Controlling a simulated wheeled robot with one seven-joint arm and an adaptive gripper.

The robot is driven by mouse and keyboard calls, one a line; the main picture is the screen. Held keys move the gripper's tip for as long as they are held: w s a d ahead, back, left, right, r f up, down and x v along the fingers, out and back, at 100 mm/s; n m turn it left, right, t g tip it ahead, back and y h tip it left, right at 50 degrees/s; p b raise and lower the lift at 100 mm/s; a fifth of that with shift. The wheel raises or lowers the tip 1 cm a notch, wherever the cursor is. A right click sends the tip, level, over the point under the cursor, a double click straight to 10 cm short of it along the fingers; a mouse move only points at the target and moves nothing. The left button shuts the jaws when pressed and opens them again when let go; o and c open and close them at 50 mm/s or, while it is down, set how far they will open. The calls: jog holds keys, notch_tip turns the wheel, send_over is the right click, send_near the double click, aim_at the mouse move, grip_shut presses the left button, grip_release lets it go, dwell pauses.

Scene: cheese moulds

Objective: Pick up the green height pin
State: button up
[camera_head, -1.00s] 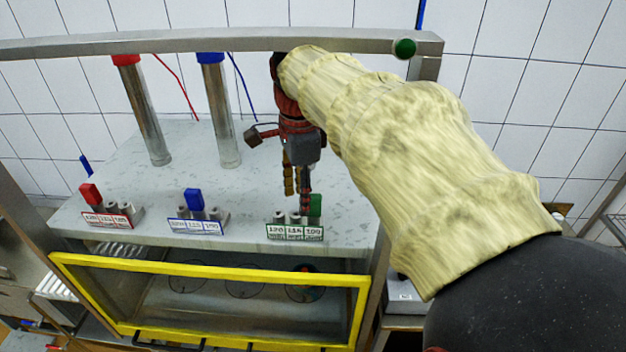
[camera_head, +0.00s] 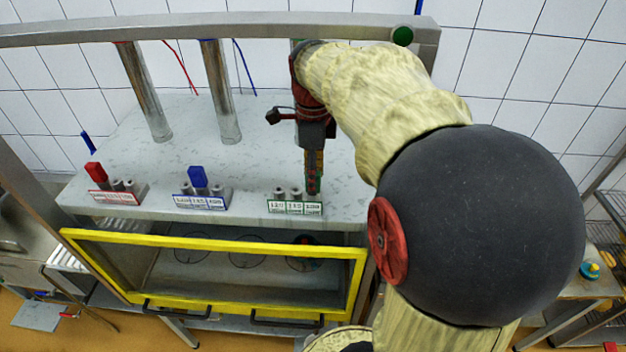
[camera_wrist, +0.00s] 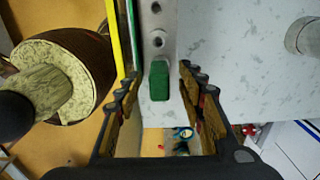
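The green height pin (camera_wrist: 159,82) stands at the right end of the green-framed holder (camera_head: 294,208), beside two bare grey sockets (camera_wrist: 158,42). In the head view, only a bit of its green shows behind my fingers. My gripper (camera_wrist: 158,74) points down over that end of the holder. In the wrist view its two fingers are apart, one on each side of the pin, with a visible gap on both sides. The gripper is open and holds nothing. The lower part of the pin is hidden.
A blue pin (camera_head: 197,177) and a red pin (camera_head: 94,172) stand in similar holders to the left. Two metal cylinders (camera_head: 219,92) rise behind them. A yellow-framed guard (camera_head: 215,243) lies below the front edge, and a grey beam (camera_head: 270,28) crosses above.

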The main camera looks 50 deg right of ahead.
jog(key=shift+f, duration=0.1)
jog(key=shift+c, duration=1.1)
jog(key=c, duration=0.8)
